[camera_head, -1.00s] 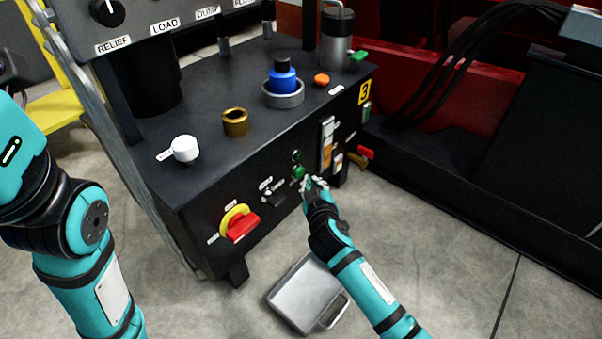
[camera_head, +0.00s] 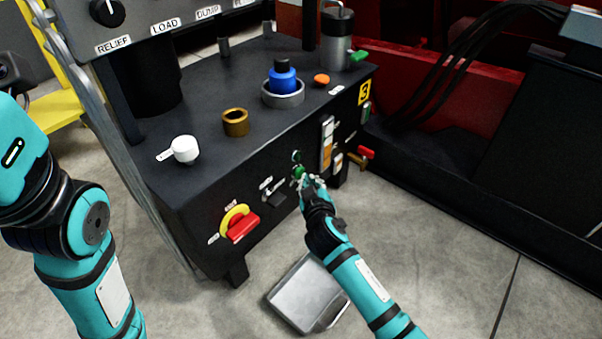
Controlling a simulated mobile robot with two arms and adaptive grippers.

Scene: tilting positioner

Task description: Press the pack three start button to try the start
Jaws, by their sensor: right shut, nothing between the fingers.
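The black pack cabinet (camera_head: 190,190) carries a yellow label "3" (camera_head: 364,93) near its right end. A green start button (camera_head: 298,172) is on its front face, below a small dark round fitting (camera_head: 296,156). My right gripper (camera_head: 309,181) is shut and empty, with its fingertips right at the green button's lower right edge. The fingers partly cover the button, and I cannot tell whether they touch it. My left arm shows at the left edge; its gripper is out of view.
A red handle on a yellow plate (camera_head: 238,222) and a key-like switch (camera_head: 272,194) sit left of the button. Sight gauges (camera_head: 326,144) and a red-handled valve (camera_head: 367,153) are to the right. A metal tray (camera_head: 298,292) lies on the floor below.

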